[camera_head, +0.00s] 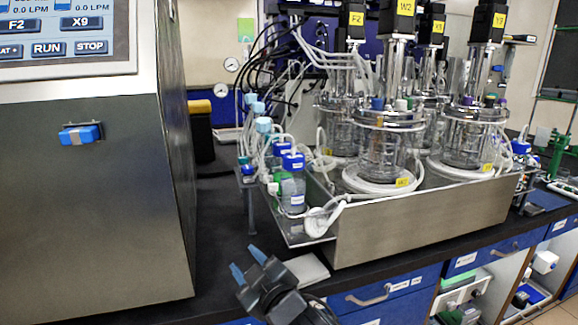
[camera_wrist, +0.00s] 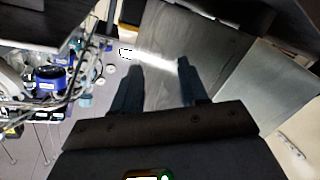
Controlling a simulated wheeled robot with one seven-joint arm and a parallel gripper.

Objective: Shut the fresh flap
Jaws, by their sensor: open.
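I cannot pick out the fresh flap for certain; the small labels are unreadable. A blue latch-like piece with a grey band (camera_head: 80,134) is on the front of the grey cabinet at the left. My gripper (camera_head: 247,263) is low in front of the black bench, left of the steel tray (camera_head: 425,225). Its two blue-tipped fingers are apart with nothing between them. In the wrist view my gripper (camera_wrist: 160,66) is also open, with grey flat surfaces beyond it. Contact with any surface cannot be told.
Glass vessels (camera_head: 383,150) with tubing stand in the tray. Blue-capped bottles (camera_head: 292,190) stand at its left end, and one shows in the wrist view (camera_wrist: 47,84). Blue drawers (camera_head: 385,292) are under the bench. Bare black bench top (camera_head: 215,225) lies beside the grey cabinet (camera_head: 90,215).

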